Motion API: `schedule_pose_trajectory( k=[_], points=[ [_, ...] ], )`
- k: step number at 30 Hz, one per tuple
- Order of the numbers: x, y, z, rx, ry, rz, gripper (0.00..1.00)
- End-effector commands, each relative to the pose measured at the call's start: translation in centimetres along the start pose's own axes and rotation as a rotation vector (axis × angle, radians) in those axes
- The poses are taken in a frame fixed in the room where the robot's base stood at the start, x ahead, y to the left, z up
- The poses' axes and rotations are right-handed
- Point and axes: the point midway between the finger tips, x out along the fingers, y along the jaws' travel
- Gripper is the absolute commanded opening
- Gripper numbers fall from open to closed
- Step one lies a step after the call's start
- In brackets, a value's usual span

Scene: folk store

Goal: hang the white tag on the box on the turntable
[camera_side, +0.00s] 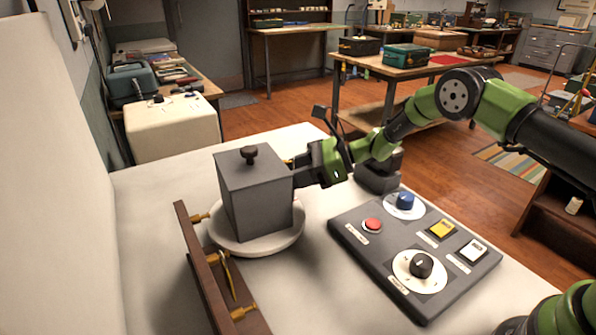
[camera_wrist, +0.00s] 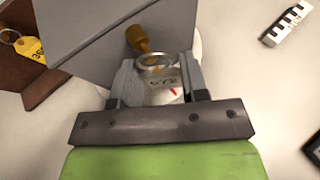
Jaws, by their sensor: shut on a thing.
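The grey box (camera_side: 256,195) with a dark knob on its lid stands on the round white turntable (camera_side: 262,245). In the wrist view, a brass peg (camera_wrist: 137,38) sticks out from the box's side (camera_wrist: 100,35). My gripper (camera_wrist: 161,82) is shut on the white tag (camera_wrist: 163,94), which bears dark print and a red mark. The tag's metal ring (camera_wrist: 154,61) is at the peg; I cannot tell whether it is around the peg. In the side view my gripper (camera_side: 302,172) is at the box's right side, and the tag is hidden.
A brown rack (camera_side: 213,270) with brass pegs stands left of the turntable. A yellow tag (camera_wrist: 30,48) shows there in the wrist view. A dark control panel (camera_side: 373,260) with a red button and knobs lies to the right.

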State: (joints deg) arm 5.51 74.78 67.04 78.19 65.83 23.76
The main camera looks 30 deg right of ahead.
Motion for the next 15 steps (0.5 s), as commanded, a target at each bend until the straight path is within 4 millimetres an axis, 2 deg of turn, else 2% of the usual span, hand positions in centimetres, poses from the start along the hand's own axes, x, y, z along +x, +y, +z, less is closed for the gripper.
schedule_pose_trajectory(
  k=[2,3,6,15],
  points=[
    [0.05,0.08,-0.08,0.0,0.002,0.002,0.16],
    [0.05,0.08,-0.08,0.0,0.002,0.002,0.48],
    [0.04,0.08,-0.08,0.0,0.002,0.002,0.7],
    [-0.1,0.03,-0.04,0.0,0.001,0.001,0.7]
  ],
)
